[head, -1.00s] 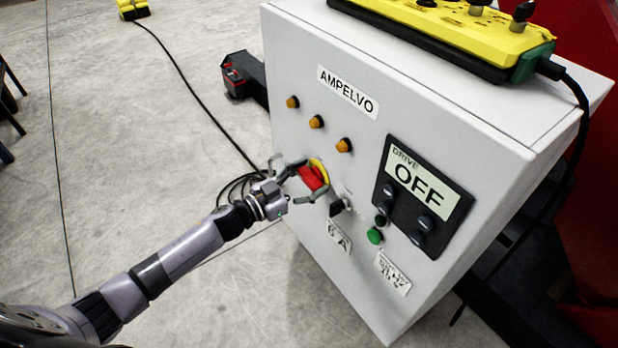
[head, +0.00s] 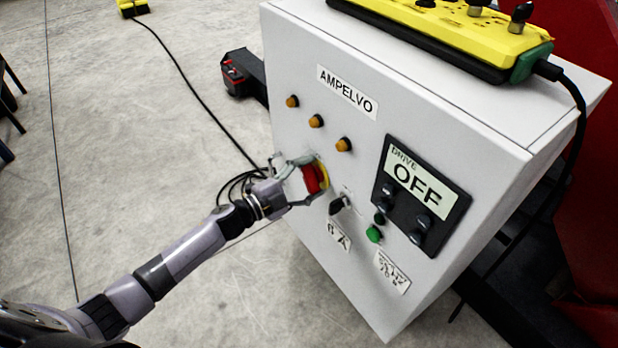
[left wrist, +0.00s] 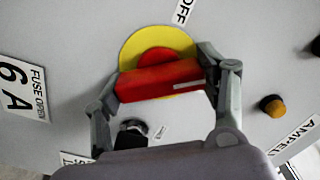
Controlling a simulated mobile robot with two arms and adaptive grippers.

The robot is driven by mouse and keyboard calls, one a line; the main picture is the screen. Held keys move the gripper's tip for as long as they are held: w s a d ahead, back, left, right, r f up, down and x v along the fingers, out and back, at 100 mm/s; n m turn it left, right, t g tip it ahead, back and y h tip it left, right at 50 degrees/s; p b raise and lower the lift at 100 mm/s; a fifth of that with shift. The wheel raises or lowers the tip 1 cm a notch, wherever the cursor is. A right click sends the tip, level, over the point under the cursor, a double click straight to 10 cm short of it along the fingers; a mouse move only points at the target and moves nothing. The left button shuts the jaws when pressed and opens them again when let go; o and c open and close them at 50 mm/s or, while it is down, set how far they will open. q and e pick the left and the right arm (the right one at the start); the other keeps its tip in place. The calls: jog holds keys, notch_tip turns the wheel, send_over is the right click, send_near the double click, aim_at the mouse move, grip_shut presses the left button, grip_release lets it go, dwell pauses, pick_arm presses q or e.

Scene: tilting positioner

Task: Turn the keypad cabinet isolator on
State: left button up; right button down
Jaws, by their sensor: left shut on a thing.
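The keypad cabinet (head: 300,65) is a pale grey box with an "AMPELVO" label and a drive display (head: 421,184) reading "OFF". The isolator is a red handle (head: 311,179) on a yellow round plate (head: 323,172), on the cabinet's front at the left. In the left wrist view the red handle (left wrist: 160,80) lies nearly level across the picture, in front of the yellow plate (left wrist: 150,42). My left gripper (head: 305,182) is shut on the red handle, with one finger at each end of it; it also shows in the left wrist view (left wrist: 162,88). My right gripper is not in view.
Several amber lamps (head: 316,121) sit above the isolator. A black key switch (head: 338,204) and a green button (head: 374,234) are close to its right. A yellow pendant (head: 450,30) lies on top of the cabinet. Black cable runs over the floor at left.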

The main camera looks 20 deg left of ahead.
pick_arm(q)
jog(key=shift+m, duration=0.9)
jog(key=shift+f+m, duration=0.1)
jog(key=shift+m, duration=0.4)
jog(key=shift+m+b, duration=0.4)
jog(key=shift+m, duration=0.4)
jog(key=shift+m+b, duration=0.3)
jog(key=shift+m, duration=0.8)
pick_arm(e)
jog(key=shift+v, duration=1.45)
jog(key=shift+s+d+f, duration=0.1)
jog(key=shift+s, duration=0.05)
pick_arm(q)
jog(key=o, duration=1.2)
jog(key=shift+c, duration=0.2)
jog(key=shift+s+a, duration=0.1)
jog(key=v, duration=1.1)
jog(key=shift+s+a, duration=0.25)
jog(key=shift+s, duration=0.05)
